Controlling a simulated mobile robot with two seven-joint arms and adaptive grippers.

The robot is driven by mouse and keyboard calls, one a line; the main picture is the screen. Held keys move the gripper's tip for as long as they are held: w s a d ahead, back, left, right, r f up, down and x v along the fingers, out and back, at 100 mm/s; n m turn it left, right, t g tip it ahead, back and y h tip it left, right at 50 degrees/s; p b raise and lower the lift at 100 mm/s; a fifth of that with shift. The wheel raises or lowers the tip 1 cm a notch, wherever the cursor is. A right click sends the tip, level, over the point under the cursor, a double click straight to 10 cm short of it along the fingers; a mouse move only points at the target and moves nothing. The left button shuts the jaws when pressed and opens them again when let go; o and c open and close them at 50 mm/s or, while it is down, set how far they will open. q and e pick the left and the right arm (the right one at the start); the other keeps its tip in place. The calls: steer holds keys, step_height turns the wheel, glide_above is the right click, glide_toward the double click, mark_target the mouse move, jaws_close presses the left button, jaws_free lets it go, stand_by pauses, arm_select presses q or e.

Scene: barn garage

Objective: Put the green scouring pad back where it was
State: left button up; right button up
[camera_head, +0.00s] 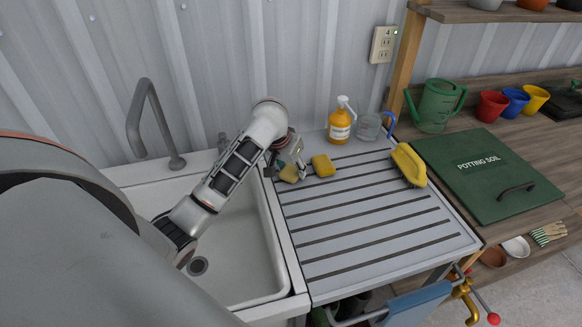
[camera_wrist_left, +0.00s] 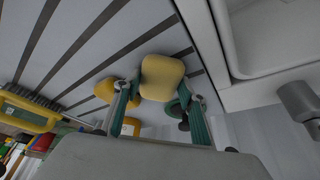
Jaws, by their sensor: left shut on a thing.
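My left gripper (camera_head: 287,172) is over the back left corner of the ridged drainboard (camera_head: 372,232), beside the sink. It is shut on a yellow, sponge-like block (camera_head: 289,174). In the left wrist view this block (camera_wrist_left: 162,78) shows a plain yellow face between the two teal fingers (camera_wrist_left: 158,107). A small dark green piece (camera_wrist_left: 178,106) shows by one finger there; I cannot tell whether it is a scouring pad. A second yellow sponge (camera_head: 323,165) lies on the drainboard just right of the gripper. My right gripper is not in view.
The sink (camera_head: 228,262) with its grey tap (camera_head: 146,122) is on the left. An orange pump bottle (camera_head: 341,125) and a clear blue-handled jug (camera_head: 369,127) stand at the back. A yellow brush (camera_head: 409,165) lies at the right edge. The front drainboard is clear.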

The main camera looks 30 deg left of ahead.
arm_select(q)
steer(key=o, duration=1)
steer(key=shift+f, duration=0.1)
steer(key=shift+o, duration=0.2)
steer(key=shift+r, duration=0.4)
steer(key=v, duration=1.1)
steer(key=shift+r, duration=0.35)
steer(key=shift+s, duration=0.15)
